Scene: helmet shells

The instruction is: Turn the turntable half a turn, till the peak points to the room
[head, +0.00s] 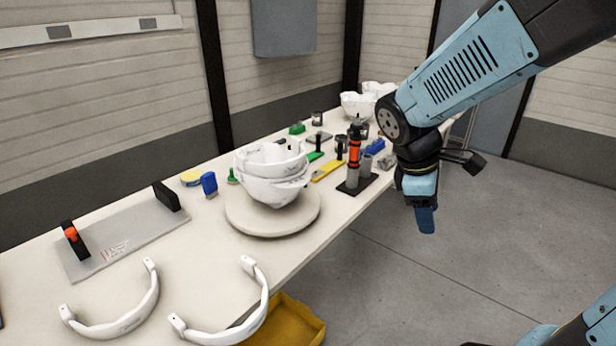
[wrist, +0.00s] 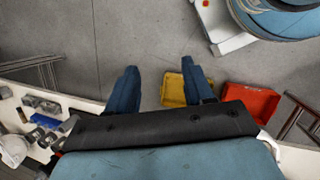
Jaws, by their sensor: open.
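The turntable (head: 240,222) is a round pale disc on the bench, left of my gripper in the head view. A white helmet shell (head: 272,180) sits on it, open side up. I cannot tell for sure which way its peak points. My gripper (head: 426,222) hangs past the bench's front edge, over the floor, well apart from the turntable. In the wrist view its two blue fingers (wrist: 162,84) are spread wide with nothing between them. The turntable does not clearly show in the wrist view.
An orange and black tool (head: 354,155) stands upright right of the turntable. Small tools and blocks lie behind it. White curved bands (head: 125,310) and a grey plate (head: 115,245) lie at left. A yellow bin (head: 290,322) is below the bench; a red bin (wrist: 250,103) shows beside it.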

